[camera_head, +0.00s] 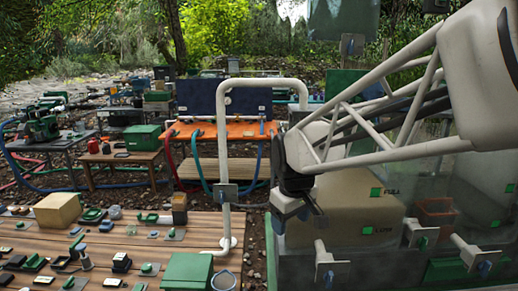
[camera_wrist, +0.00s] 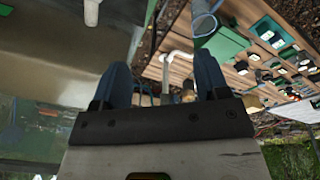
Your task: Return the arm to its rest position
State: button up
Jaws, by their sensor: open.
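My arm comes in from the right of the head view, and my gripper (camera_head: 303,211) hangs in front of a large clear tank (camera_head: 290,257). In the wrist view, my gripper (camera_wrist: 163,82) shows two dark blue fingers spread apart with nothing between them. A white bent pipe (camera_head: 226,130) stands just left of the gripper in the head view. It also shows beyond the fingers in the wrist view (camera_wrist: 166,72). Whether the gripper touches the tank cannot be told.
A wooden table (camera_head: 150,255) at lower left holds several small devices, a tan block (camera_head: 58,209) and a green box (camera_head: 187,271). An orange table (camera_head: 220,131) stands behind. Gravel lies between the tables.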

jog(key=s+d+f+m, duration=0.1)
jog(key=s+d+m, duration=0.2)
jog(key=s, duration=0.8)
jog(key=s+d+f+m, duration=0.1)
jog(key=s+d+m, duration=0.3)
jog(key=s+d, duration=0.4)
jog(key=s, duration=0.2)
jog(key=shift+s+f+t, duration=0.2)
jog(key=shift+s+t, duration=0.2)
